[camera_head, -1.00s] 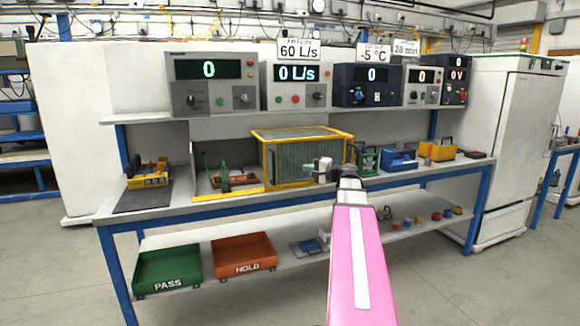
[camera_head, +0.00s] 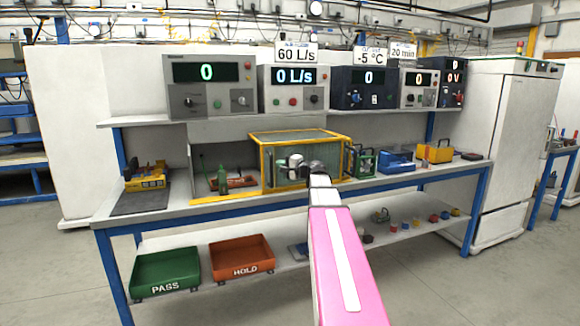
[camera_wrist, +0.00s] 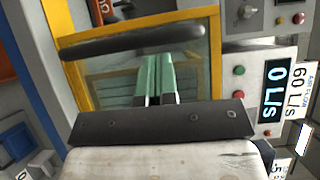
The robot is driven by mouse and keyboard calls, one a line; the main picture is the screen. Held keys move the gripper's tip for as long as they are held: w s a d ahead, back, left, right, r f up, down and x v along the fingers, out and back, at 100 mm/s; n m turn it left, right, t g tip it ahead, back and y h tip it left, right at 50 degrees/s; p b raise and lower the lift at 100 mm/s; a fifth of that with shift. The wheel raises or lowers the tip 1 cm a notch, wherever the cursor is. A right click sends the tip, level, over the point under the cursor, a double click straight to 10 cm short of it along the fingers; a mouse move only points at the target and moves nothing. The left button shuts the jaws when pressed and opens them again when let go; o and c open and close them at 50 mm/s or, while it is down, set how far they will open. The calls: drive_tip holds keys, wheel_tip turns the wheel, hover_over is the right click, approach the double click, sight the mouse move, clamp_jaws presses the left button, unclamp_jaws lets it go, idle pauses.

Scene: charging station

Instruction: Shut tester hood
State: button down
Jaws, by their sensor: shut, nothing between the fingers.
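The tester hood (camera_head: 341,152) is a yellow-framed box with clear grey panels on the bench. It covers the right part of the tester; the left part, with a green upright piece (camera_head: 222,179) and a reddish piece, is uncovered. My gripper (camera_head: 290,163) is in front of the hood's front panel, towards its left side. In the wrist view the hood's yellow frame (camera_wrist: 213,60) surrounds a pane, with a dark bar (camera_wrist: 130,42) across it. My green fingertips (camera_wrist: 158,66) are together and empty, just short of the bar. I cannot tell whether they touch anything.
Meters stand on the shelf above, including the 0 L/s unit (camera_head: 293,88). A green stand (camera_head: 363,163), a blue box (camera_head: 397,161) and a yellow box (camera_head: 435,152) sit right of the hood. PASS (camera_head: 166,271) and HOLD (camera_head: 242,257) trays lie below.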

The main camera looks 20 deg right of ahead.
drive_tip(key=shift+a, duration=0.4)
drive_tip(key=a, duration=3.2)
drive_tip(key=shift+s+a, duration=0.35)
drive_tip(key=shift+s, duration=0.1)
drive_tip(key=shift+a, duration=0.1)
